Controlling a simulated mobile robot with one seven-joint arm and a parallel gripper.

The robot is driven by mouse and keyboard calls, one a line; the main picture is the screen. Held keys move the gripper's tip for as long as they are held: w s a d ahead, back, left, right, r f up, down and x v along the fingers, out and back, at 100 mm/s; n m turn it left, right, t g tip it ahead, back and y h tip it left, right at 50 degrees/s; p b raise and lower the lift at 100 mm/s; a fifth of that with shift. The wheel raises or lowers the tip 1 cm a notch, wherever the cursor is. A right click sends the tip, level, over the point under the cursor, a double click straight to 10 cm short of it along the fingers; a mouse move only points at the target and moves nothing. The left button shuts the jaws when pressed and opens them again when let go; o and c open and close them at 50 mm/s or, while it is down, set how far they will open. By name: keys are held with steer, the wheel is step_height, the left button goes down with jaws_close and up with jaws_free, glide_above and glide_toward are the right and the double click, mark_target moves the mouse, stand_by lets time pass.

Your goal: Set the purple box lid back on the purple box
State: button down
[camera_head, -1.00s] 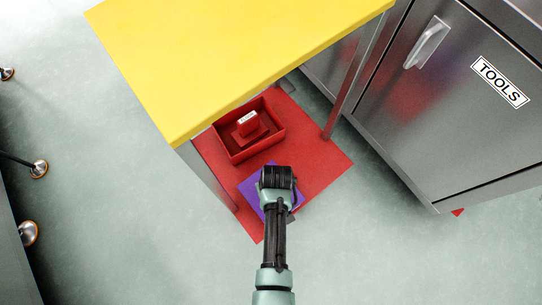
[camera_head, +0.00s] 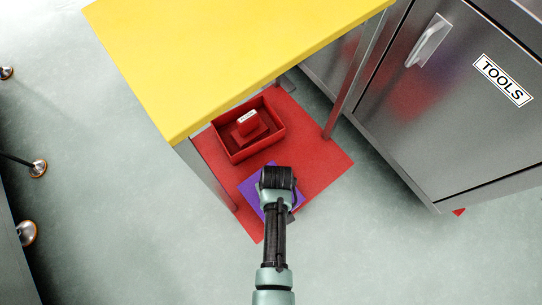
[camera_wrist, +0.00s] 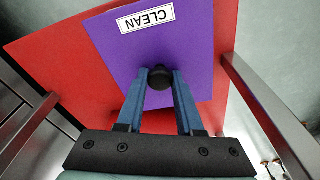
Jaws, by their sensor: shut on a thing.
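The purple box lid (camera_wrist: 185,50) is a flat purple panel with a white CLEAN label and a round black knob (camera_wrist: 159,78). My gripper (camera_wrist: 160,80) is shut on the knob, its two blue fingers on either side of it. In the head view the purple lid (camera_head: 251,187) shows at the left of my wrist, which hides much of it. I cannot tell a separate purple box beneath the lid, nor whether the lid rests on something or hangs above the red surface.
A red surface (camera_head: 318,158) lies under the yellow tabletop (camera_head: 230,50), with metal legs beside it. An open red box (camera_head: 262,150) holding a red piece with a white label stands behind the lid. A metal TOOLS cabinet (camera_head: 440,130) stands at the right.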

steer(key=shift+f, duration=0.4)
steer(key=shift+c, duration=2.4)
jaws_free()
step_height(320, 180, up, 13)
steer(key=s+p, duration=0.2)
steer(key=p, duration=0.5)
steer(key=shift+d, duration=0.3)
steer(key=shift+f, duration=0.1)
